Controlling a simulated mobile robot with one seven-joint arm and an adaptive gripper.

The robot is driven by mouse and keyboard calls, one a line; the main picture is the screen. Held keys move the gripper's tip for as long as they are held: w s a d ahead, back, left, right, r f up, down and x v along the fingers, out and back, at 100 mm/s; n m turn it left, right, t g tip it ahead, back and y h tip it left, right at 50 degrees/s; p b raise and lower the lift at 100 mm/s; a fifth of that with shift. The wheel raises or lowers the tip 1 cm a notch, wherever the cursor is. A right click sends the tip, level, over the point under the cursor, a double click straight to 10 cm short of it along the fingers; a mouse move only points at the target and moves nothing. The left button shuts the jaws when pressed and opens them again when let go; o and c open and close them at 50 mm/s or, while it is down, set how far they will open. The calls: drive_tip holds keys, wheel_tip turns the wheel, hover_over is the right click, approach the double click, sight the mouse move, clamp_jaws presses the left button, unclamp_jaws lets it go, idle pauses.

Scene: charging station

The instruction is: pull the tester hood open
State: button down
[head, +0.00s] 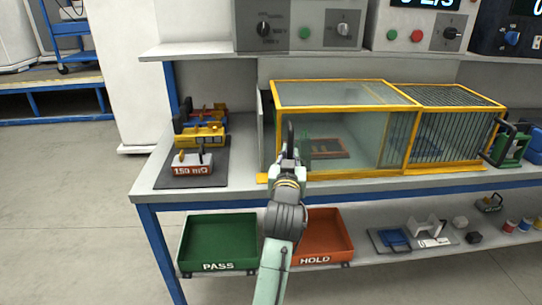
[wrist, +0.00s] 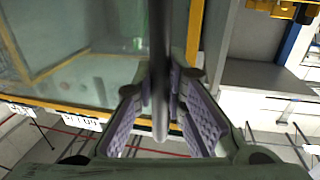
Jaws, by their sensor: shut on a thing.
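The tester hood (head: 345,93) is a clear box with a yellow frame on the bench. Its clear front panel looks closed, though I cannot tell whether it stands slightly ajar. A dark upright bar handle (head: 290,134) is at the left of its front. My gripper (head: 287,162) is at the handle's lower part. In the wrist view my gripper (wrist: 160,105) has its ridged pads on either side of the dark handle (wrist: 159,50), shut on it. The hood's glass (wrist: 75,80) fills the left of that view. My gripper hides part of the hood's lower left front.
A barred yellow cage (head: 450,135) adjoins the hood on the right. Left of the hood, yellow and red devices and a block marked 150 mΩ (head: 193,164) sit on a dark mat. Below are a green PASS tray (head: 217,266) and an orange HOLD tray (head: 340,250). Floor at left is clear.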

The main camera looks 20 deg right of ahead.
drive_tip(key=b, duration=0.2)
approach(379, 142)
drive_tip(key=x, duration=0.4)
drive_tip(key=shift+w+d, duration=0.15)
drive_tip(key=shift+d, duration=0.05)
drive_tip(key=c, duration=1.6)
unclamp_jaws()
drive_tip(key=shift+w+a, duration=0.1)
drive_tip(key=v, duration=1.2)
